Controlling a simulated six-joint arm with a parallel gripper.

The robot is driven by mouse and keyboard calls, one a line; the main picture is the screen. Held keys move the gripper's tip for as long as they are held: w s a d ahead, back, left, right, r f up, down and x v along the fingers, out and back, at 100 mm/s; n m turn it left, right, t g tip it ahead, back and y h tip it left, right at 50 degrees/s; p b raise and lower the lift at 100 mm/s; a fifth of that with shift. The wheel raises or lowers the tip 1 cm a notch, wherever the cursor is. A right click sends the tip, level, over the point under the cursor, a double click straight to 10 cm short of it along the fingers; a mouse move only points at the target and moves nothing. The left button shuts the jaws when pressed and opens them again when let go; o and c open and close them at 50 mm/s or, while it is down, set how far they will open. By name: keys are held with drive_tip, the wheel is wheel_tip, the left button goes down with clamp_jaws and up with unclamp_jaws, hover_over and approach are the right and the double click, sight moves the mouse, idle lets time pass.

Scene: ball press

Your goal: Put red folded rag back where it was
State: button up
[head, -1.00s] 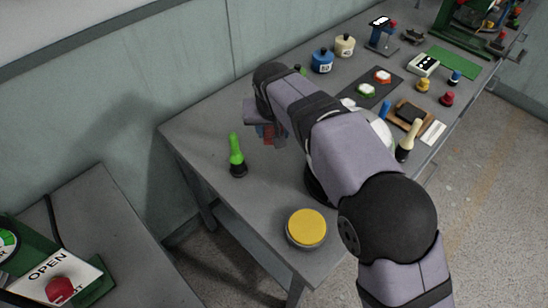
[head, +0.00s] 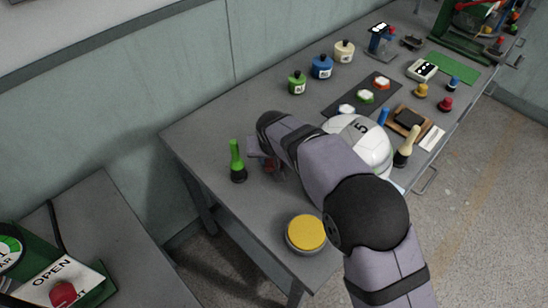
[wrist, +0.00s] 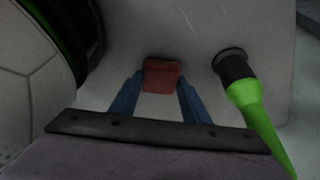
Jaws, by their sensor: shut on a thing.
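The red folded rag (wrist: 161,76) is between the blue fingers of my gripper (wrist: 161,82) in the wrist view. The gripper is shut on it. In the head view a bit of the rag (head: 270,166) shows under my wrist, close over the grey table (head: 207,133), just right of the green-handled brush (head: 237,160). I cannot tell whether the rag touches the table. Most of my gripper is hidden by my arm in the head view.
The green-handled brush also shows in the wrist view (wrist: 243,92), upright right of the rag. A white ball (head: 362,142) marked 5 is behind my arm. A yellow-topped round tin (head: 306,233) stands near the front edge. Bottles (head: 321,67) stand at the back.

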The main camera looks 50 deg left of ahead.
drive_tip(key=shift+f, duration=0.15)
drive_tip(key=shift+f, duration=0.1)
drive_tip(key=o, duration=0.9)
drive_tip(key=shift+o, duration=0.2)
drive_tip(key=shift+r, duration=0.25)
drive_tip(key=b+v, duration=0.1)
drive_tip(key=v, duration=1.1)
drive_tip(key=shift+b, duration=0.4)
